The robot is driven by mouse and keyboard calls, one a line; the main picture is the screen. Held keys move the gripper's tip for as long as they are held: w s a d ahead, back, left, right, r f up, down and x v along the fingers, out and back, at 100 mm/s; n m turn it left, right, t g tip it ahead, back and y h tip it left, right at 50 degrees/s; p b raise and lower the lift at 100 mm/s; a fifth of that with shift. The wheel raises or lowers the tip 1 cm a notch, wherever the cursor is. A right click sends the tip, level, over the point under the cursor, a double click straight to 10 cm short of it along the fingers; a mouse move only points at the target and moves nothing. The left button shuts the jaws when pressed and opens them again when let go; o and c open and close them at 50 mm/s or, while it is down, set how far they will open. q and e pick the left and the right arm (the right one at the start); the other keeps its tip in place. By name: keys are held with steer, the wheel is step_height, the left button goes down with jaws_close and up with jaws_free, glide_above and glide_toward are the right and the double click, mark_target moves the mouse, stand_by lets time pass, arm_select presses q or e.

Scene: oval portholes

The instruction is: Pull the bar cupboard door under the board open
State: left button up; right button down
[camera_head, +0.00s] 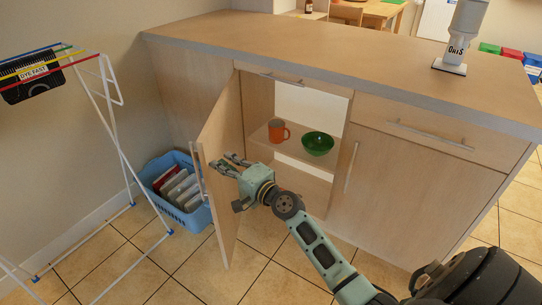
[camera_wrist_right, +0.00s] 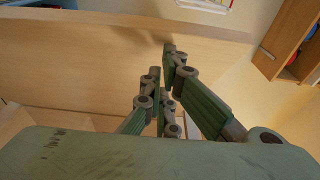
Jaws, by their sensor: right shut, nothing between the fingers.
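The bar cupboard door (camera_head: 222,135) is a pale wood panel under the board (camera_head: 330,55). It stands swung wide open, hinged at its far edge, with its bar handle (camera_head: 196,172) on the outer face at left. My right gripper (camera_head: 232,161) is shut and empty at the inner side of the door, close to its face; I cannot tell whether it touches. In the right wrist view, the shut fingers (camera_wrist_right: 168,75) point towards a pale wood surface (camera_wrist_right: 90,60). My left gripper is out of view.
Inside the cupboard, an orange mug (camera_head: 277,132) and a green bowl (camera_head: 318,143) stand on a shelf. A blue basket (camera_head: 197,217) is on the floor just left of the door. A drying rack (camera_head: 112,130) stands further left. Tiled floor in front is clear.

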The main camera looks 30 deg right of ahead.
mark_target(206, 163)
steer(key=w+a, duration=0.2)
steer(key=a, duration=0.1)
steer(key=w+a, duration=0.1)
steer(key=shift+a, duration=0.3)
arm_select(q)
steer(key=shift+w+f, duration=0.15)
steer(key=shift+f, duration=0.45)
arm_select(e)
steer(key=w+a, duration=0.5)
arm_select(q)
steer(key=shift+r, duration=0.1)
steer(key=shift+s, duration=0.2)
arm_select(e)
steer(key=shift+s, duration=0.1)
